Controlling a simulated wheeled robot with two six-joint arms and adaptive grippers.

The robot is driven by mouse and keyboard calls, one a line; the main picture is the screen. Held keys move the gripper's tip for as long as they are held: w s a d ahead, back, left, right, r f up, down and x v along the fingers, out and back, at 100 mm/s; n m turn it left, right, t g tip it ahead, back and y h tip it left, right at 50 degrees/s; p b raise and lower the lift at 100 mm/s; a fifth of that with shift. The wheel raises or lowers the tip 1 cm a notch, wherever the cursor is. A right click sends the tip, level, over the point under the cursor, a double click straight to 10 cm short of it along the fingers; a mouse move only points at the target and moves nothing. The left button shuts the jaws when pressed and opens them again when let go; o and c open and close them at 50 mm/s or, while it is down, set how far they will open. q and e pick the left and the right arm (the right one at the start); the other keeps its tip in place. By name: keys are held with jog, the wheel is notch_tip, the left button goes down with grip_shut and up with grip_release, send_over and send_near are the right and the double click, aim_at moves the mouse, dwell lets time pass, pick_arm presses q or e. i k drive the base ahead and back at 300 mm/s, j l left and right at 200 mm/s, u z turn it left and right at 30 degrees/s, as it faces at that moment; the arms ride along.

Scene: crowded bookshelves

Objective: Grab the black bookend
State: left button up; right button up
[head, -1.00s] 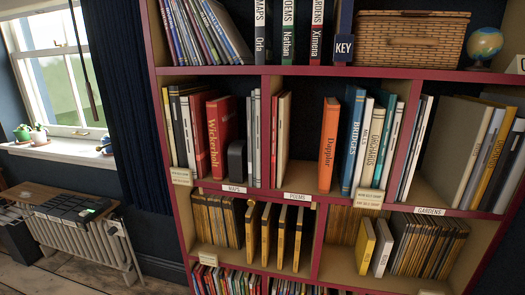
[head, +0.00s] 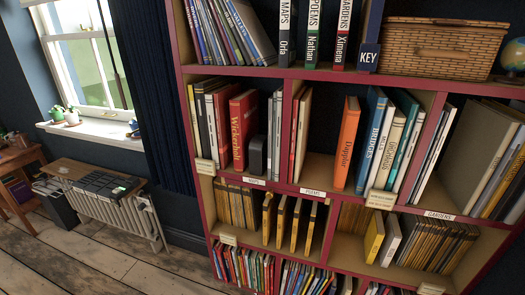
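The black bookend (head: 257,154) is a small dark block with a rounded top. It stands upright on the MAPS shelf, in the left compartment of the bookcase. The thick red Wickerholt book (head: 242,130) is close on its left, and thin white and grey books (head: 273,128) are on its right. I cannot tell whether it touches them. Neither of my grippers shows in the head view.
The red-edged bookcase (head: 287,73) is crowded with books. A wicker basket (head: 437,48) and part of a globe (head: 514,56) are on top right. A radiator (head: 118,215) stands below the window at left. Bare wooden floor (head: 95,262) lies in front.

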aim_at(258, 150)
jog(key=i+j+z, duration=0.15)
jog(key=j, duration=0.65)
jog(key=i+j+z, duration=0.15)
jog(key=j, duration=0.6)
jog(key=i+j+z, duration=0.15)
jog(key=j, duration=0.7)
jog(key=i+j+z, duration=0.15)
jog(key=j, duration=0.65)
